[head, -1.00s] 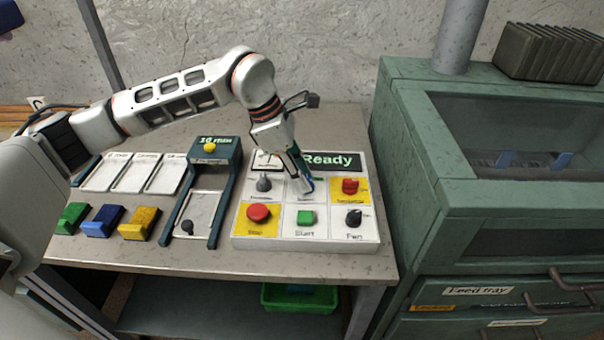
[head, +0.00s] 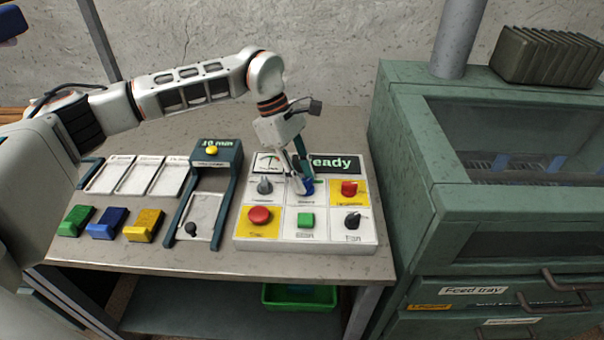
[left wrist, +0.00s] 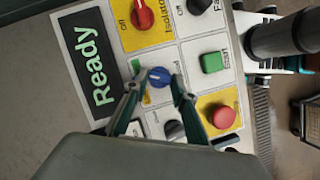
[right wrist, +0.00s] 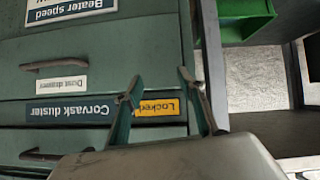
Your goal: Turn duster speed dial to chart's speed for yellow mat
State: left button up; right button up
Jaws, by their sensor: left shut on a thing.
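The white control panel (head: 328,241) lies on the table. Its blue dial (left wrist: 158,77) is in the upper middle cell, between a grey knob (head: 265,186) and the red isolator knob (head: 348,188). My left gripper (left wrist: 159,86) is shut on the blue dial, one finger on each side; it also shows in the head view (head: 303,190). The dial's label and pointer are mostly hidden. A "Beater speed" sign (right wrist: 72,10) shows upside down and cut off in the right wrist view. My right gripper (right wrist: 158,88) is open and empty before the green cabinet front.
The panel also has a red button (head: 260,215), green start button (head: 306,220), black fan knob (head: 353,220) and "Ready" display (head: 335,164). Green, blue and yellow blocks (head: 145,226) lie at left. A green machine (head: 405,200) stands at right.

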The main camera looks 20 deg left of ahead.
pick_arm(q)
jog(key=shift+w+r+m+g+p, duration=0.15)
jog(key=shift+m+g+p, duration=0.25)
jog(key=shift+m, duration=0.8)
jog(key=o, duration=1.1)
jog(key=v, duration=1.1)
jog(key=shift+w+r, duration=0.2)
jog(key=shift+r, duration=0.2)
